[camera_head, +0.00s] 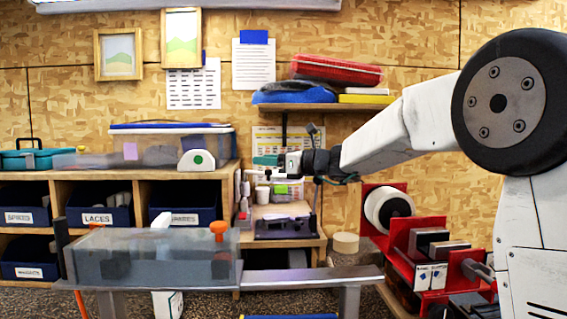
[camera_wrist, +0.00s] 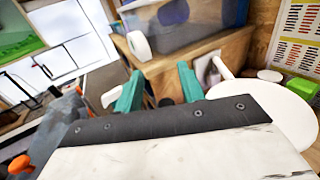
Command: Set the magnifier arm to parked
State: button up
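My gripper (camera_head: 267,160) is raised in front of the back wall, above the small wooden bench. Its teal fingers (camera_wrist: 159,88) stand apart in the wrist view, with nothing clearly held between them. A white round disc (camera_wrist: 276,112) with a short pale bar beside it lies right of the fingers in the wrist view. It may be the magnifier head, but I cannot tell for sure. In the head view, a thin dark upright (camera_head: 317,195) rises from the bench beside my wrist. My arm and gripper cover much of that area, so the magnifier arm's position is unclear.
A clear lidded bin (camera_head: 170,143) sits on the wooden shelf unit, left of my gripper. A loaded shelf (camera_head: 322,105) hangs above. A clear-covered grey box (camera_head: 150,257) stands in front, and a red rack (camera_head: 400,235) is at the right.

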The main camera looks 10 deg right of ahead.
jog(key=s+d+r, duration=0.1)
jog(key=s+r, duration=0.1)
jog(key=s, duration=1.4)
jog(key=shift+d, duration=0.4)
